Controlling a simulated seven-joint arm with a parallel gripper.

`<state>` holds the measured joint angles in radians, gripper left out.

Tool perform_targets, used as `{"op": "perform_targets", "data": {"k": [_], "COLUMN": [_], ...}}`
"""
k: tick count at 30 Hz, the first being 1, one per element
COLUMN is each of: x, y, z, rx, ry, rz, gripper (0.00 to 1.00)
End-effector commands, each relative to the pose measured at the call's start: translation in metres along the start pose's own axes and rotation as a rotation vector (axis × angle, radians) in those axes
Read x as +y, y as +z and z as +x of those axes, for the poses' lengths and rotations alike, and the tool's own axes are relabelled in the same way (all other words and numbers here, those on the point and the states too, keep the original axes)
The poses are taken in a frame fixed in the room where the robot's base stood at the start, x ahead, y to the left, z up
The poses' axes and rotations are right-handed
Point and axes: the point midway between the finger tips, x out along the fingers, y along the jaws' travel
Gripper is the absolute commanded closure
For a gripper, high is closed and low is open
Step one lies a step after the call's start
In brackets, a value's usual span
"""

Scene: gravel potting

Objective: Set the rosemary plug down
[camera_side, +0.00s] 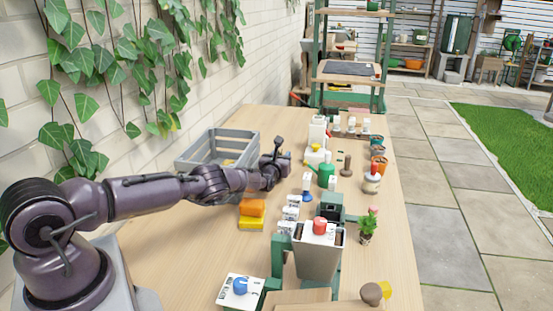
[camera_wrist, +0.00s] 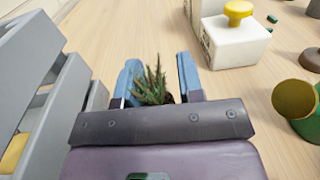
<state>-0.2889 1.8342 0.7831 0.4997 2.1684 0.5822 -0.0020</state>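The rosemary plug (camera_wrist: 151,90), with spiky dark green leaves, sits between the two blue fingers of my gripper (camera_wrist: 158,84) in the wrist view. A bit of its dark root ball shows by the right finger; the rest is hidden by the gripper body. My gripper appears shut on the plug, the fingers held apart by its width. In the side view my gripper (camera_side: 284,156) is at the right end of my arm, beside the grey crate and seemingly above the wooden table (camera_side: 388,215). The plug cannot be made out clearly there.
The grey slatted crate (camera_side: 192,160) stands close at left; it also shows in the wrist view (camera_wrist: 62,125). Orange and yellow sponges (camera_side: 252,208) lie below my arm.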

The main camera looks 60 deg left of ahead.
Motion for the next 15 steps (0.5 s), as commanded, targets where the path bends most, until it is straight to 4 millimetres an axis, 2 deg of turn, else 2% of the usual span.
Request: {"op": "perform_targets", "data": {"k": [1,6,15], "x": [0.001,0.008,0.008], "y": [-0.009,0.004,0.005], "z": [-0.006,-0.011,-0.026], "rx": [0.022,-0.002,-0.007], "ry": [0.003,0.016,0.016], "rz": [0.007,0.003,-0.002], "gripper": [0.67,0.67,0.67]}}
